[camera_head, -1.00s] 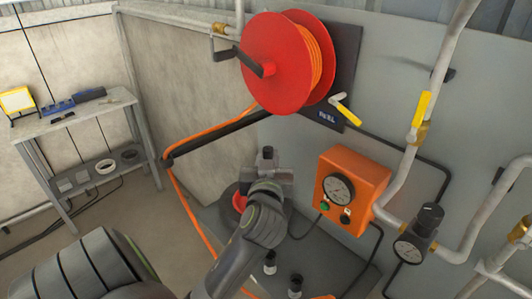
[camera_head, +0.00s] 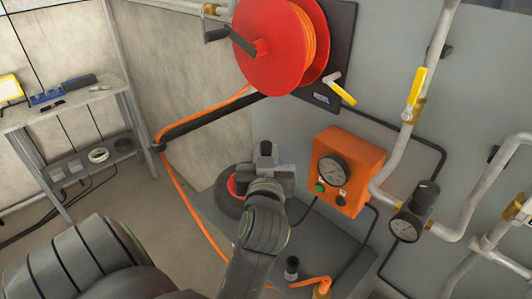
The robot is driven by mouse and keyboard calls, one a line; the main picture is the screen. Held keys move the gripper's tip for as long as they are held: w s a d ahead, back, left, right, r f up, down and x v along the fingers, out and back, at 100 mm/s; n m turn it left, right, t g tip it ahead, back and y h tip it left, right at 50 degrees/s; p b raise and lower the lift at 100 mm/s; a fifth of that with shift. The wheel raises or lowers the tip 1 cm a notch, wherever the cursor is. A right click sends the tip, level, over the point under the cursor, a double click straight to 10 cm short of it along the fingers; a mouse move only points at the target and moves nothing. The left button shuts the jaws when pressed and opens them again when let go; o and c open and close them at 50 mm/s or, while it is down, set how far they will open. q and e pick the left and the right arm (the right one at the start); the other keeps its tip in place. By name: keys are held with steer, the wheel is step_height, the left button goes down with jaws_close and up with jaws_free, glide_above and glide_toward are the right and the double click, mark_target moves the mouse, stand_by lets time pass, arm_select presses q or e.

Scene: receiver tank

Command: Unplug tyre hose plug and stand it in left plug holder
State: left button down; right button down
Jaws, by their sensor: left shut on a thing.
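My left gripper (camera_head: 267,168) is beside the tyre (camera_head: 230,203) with the red rim, in the middle of the view. It is shut on a short dark-topped piece (camera_head: 266,149) that stands up between its jaws and looks like the tyre hose plug. Its lower part is hidden by the gripper, so I cannot tell whether it is still seated. A dark-topped upright fitting (camera_head: 291,267) stands on the grey surface in front, to the right of my forearm. I cannot make out the left plug holder; my forearm covers that area. My right gripper is not in view.
An orange gauge box (camera_head: 346,178) is on the wall to the right of my gripper, with dark hoses below it. The red hose reel (camera_head: 272,48) is above. An orange hose (camera_head: 188,203) runs down at left.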

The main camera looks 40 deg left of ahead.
arm_select(q)
step_height(320, 180, down, 24)
steer(key=b, duration=2)
steer(key=shift+f, duration=0.2)
steer(key=shift+r, duration=0.1)
steer(key=shift+f+b, duration=1.5)
steer(key=shift+f, duration=0.05)
steer(key=shift+f, duration=0.15)
